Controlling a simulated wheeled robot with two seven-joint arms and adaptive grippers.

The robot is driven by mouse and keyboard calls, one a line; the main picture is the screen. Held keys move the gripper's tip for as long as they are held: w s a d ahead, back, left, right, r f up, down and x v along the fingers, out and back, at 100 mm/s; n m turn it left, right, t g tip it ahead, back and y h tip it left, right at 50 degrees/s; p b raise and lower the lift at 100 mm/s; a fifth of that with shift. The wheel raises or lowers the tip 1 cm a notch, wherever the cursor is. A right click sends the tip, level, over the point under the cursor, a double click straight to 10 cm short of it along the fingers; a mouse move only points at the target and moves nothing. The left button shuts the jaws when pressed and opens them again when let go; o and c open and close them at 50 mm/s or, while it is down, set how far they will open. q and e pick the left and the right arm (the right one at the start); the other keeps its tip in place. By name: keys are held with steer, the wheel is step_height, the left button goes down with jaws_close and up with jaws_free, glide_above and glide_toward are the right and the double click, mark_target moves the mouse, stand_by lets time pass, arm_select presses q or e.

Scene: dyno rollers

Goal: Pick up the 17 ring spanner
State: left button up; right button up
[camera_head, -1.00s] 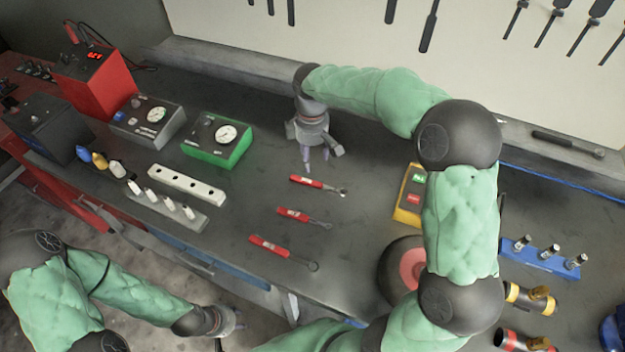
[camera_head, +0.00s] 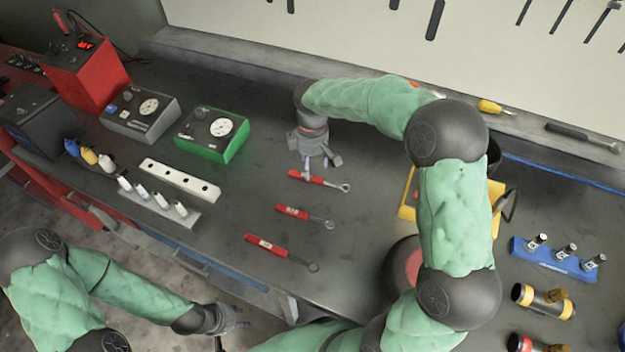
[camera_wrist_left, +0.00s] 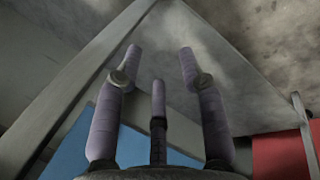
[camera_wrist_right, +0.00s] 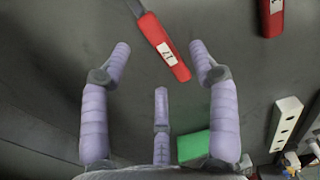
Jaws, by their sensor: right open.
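Three red-handled spanners lie on the dark bench in the head view: a far one (camera_head: 318,180), a middle one (camera_head: 303,216) and a near one (camera_head: 280,252). My right gripper (camera_head: 316,166) is open just above the handle of the far spanner. In the right wrist view this spanner (camera_wrist_right: 166,50) lies between and beyond the open fingers (camera_wrist_right: 160,48); its white label looks like 17, seen rotated. Part of another red handle (camera_wrist_right: 270,15) shows there too. My left gripper (camera_head: 235,326) is open and empty, low beside the bench's front edge; its fingers show in the left wrist view (camera_wrist_left: 160,52).
A green gauge box (camera_head: 212,135) and a white holed bar (camera_head: 180,180) stand left of the spanners. A yellow box (camera_head: 408,200) is to the right, partly behind my right arm. A blue socket rack (camera_head: 553,260) lies farther right. Bench between is clear.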

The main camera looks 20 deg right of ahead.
mark_target(319, 180)
steer(key=f, duration=0.1)
steer(key=f+b, duration=0.1)
steer(key=f, duration=0.2)
steer(key=shift+w+f+b, duration=0.35)
steer(key=shift+f, duration=0.05)
jaws_close()
steer(key=shift+r, duration=0.1)
